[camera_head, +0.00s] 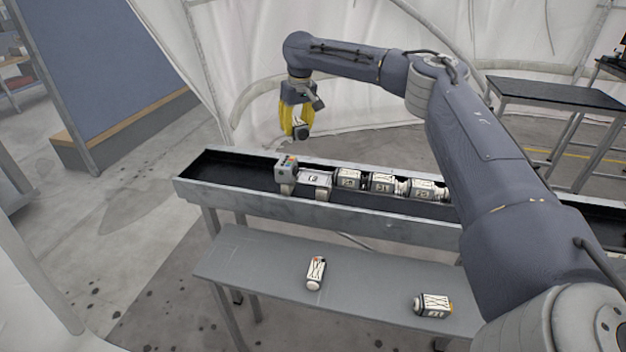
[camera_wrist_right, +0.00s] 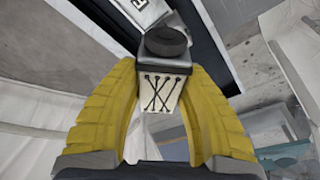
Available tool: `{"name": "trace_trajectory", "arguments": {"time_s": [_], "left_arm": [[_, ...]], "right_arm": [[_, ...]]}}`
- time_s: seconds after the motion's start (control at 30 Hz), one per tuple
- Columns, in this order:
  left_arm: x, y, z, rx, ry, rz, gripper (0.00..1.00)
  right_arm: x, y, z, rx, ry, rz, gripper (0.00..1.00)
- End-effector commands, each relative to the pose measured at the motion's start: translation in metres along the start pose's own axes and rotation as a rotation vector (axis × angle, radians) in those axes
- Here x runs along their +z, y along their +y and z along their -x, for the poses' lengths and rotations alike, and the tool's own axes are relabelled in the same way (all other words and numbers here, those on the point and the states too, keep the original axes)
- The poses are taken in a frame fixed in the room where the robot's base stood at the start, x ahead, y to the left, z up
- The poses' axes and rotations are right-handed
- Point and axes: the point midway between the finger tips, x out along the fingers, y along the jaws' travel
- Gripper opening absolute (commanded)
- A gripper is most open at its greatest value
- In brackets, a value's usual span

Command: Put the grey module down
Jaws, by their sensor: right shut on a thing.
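My right gripper (camera_head: 297,121), with yellow fingers, is shut on the grey module (camera_head: 302,131) above and behind the long trough. In the right wrist view the grey module (camera_wrist_right: 164,94) sits between the two yellow fingers (camera_wrist_right: 168,75). It shows a pale panel with black crossed cord and a dark round cap at its far end. In the head view the fingers hide much of it. It is clear of the trough. My left gripper is not in view.
The black-lined trough (camera_head: 233,172) holds a row of white-and-black modules (camera_head: 384,184) and a small grey block (camera_head: 287,172) at the row's left end. The trough's left part is empty. A lower grey bench (camera_head: 370,284) carries two loose modules, one left (camera_head: 316,272), one right (camera_head: 432,304).

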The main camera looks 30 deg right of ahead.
Motion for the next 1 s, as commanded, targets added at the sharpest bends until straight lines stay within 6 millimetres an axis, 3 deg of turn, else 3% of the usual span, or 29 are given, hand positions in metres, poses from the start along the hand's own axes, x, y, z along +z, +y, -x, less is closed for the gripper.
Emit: {"name": "trace_trajectory", "arguments": {"time_s": [0.57,1.0], "left_arm": [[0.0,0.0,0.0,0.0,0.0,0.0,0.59],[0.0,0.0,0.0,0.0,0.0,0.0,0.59]], "right_arm": [[0.004,0.041,0.035,0.2,0.007,-0.966,0.06],[0.013,0.059,0.033,0.355,0.005,-1.739,0.06]]}}
